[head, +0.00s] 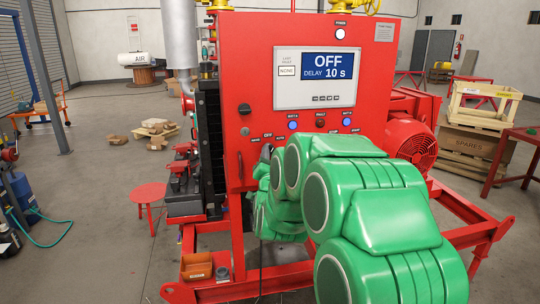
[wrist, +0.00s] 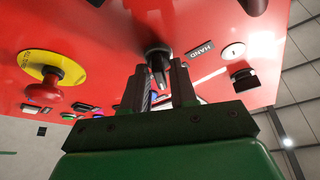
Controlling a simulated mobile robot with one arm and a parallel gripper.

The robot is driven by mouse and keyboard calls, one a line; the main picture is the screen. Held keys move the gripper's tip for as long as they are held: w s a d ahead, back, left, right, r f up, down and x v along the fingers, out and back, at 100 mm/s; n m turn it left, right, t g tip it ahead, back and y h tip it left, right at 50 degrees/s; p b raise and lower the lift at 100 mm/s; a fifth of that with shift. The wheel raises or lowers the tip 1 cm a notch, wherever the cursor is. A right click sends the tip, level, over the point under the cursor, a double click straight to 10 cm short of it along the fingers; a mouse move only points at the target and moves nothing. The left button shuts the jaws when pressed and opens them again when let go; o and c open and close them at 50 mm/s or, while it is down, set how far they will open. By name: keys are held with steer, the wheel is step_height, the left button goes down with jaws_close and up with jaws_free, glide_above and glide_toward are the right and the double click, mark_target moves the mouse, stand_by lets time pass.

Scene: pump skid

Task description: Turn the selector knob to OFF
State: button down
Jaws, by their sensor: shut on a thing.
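The selector knob (wrist: 157,56) is black with a grey bar-shaped grip and stands out from the red panel (wrist: 110,70). In the wrist view my gripper (wrist: 163,82) has one finger on each side of the knob's grip and is shut on it. A HAND label (wrist: 200,49) is just right of the knob. I cannot tell which label the knob points to. In the head view my green arm hides the knob and most of my gripper. The display (head: 318,78) on the red cabinet reads OFF and DELAY 10 s.
A red mushroom button on a yellow disc (wrist: 54,72) is left of my gripper in the wrist view. A black square part (wrist: 244,79) and a round keyhole-like fitting (wrist: 233,51) are to its right. A red motor (head: 412,145) stands right of the cabinet.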

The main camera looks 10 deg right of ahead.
steer(key=n+y, duration=0.2)
steer(key=n, duration=0.2)
steer(key=n+y, duration=0.1)
steer(key=n, duration=0.3)
steer(key=shift+d+f+t+y, duration=0.1)
steer(key=shift+t+y, duration=0.3)
steer(key=c, duration=1.2)
jaws_free()
steer(key=shift+o, duration=0.2)
